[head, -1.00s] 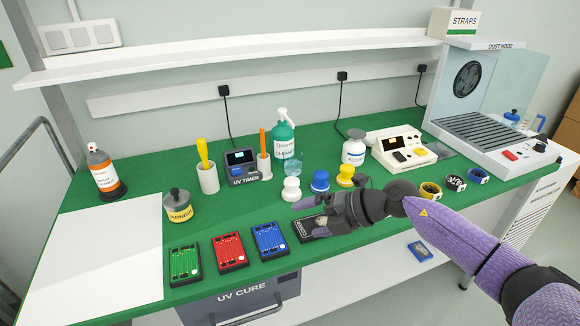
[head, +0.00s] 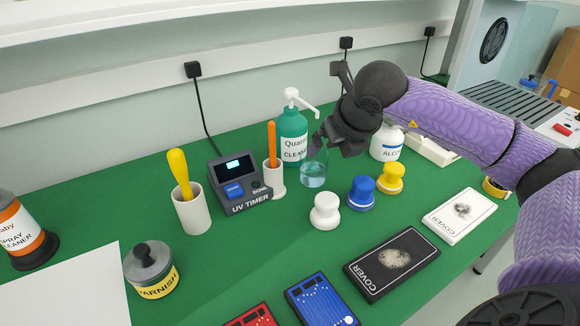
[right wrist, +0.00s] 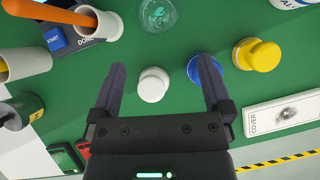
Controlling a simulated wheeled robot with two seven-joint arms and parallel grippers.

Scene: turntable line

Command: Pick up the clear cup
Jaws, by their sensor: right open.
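The clear cup (head: 313,174) stands on the green bench top in front of the green pump bottle and holds some bluish liquid. It also shows at the top edge of the right wrist view (right wrist: 158,13), partly cut off. My right gripper (head: 318,146) is open and empty, close above the cup in the head view and overlapping its rim. In the right wrist view, my right gripper's fingers (right wrist: 159,70) are spread wide, with the cup beyond their tips and not between them. My left gripper is not in view.
White (head: 325,211), blue (head: 361,193) and yellow (head: 391,178) knobbed pieces stand in front of the cup. The green pump bottle (head: 292,136), UV timer (head: 238,183), orange-handled tool's holder (head: 274,179) and alcohol bottle (head: 386,143) stand around it. Covers (head: 391,263) lie nearer me.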

